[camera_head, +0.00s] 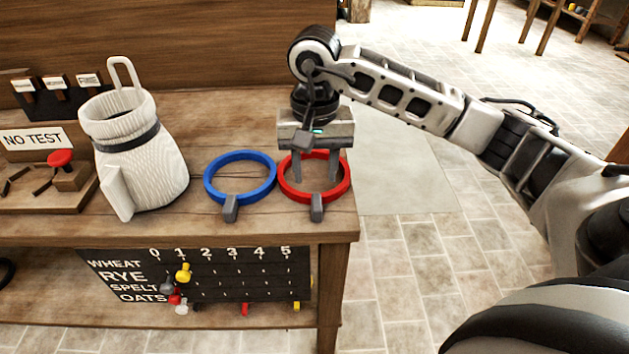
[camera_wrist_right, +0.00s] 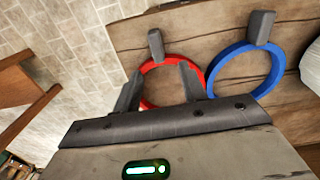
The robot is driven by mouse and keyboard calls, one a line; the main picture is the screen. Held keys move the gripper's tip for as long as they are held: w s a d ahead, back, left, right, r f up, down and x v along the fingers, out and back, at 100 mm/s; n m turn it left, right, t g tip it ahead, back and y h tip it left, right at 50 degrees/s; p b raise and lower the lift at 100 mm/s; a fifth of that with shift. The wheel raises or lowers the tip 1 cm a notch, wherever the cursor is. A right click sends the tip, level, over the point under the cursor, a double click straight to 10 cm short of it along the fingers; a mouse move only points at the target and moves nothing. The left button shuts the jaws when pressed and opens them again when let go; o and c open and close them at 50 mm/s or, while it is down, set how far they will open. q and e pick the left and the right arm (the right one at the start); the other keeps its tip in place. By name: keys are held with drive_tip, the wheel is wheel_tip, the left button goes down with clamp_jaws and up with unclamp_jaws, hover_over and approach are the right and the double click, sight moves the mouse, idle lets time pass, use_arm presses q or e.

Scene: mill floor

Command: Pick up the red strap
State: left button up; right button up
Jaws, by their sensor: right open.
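The red strap (camera_head: 288,192) is a closed ring with a grey buckle, lying on the wooden table at its right end. It also shows in the right wrist view (camera_wrist_right: 148,68), with its buckle at the far side. My right gripper (camera_head: 316,178) is open and points down over the red strap. Its two fingers are apart, and in the wrist view (camera_wrist_right: 160,88) they appear over the ring with nothing held. I cannot tell whether the fingertips touch the strap or the table. My left gripper is not in view.
A blue strap (camera_head: 208,186) lies close to the left of the red one. A white sack (camera_head: 145,170) stands further left, beside a board with a red knob (camera_head: 61,158). The table's (camera_head: 345,222) right edge is close to the red strap.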

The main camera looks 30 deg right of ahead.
sight(316, 198)
drive_tip(key=shift+f, duration=0.75)
drive_tip(key=f, duration=0.4)
drive_tip(key=shift+s+a+f+p, duration=0.1)
drive_tip(key=shift+s+p, duration=0.2)
drive_tip(key=shift+s, duration=0.1)
drive_tip(key=shift+f, duration=0.5)
clamp_jaws()
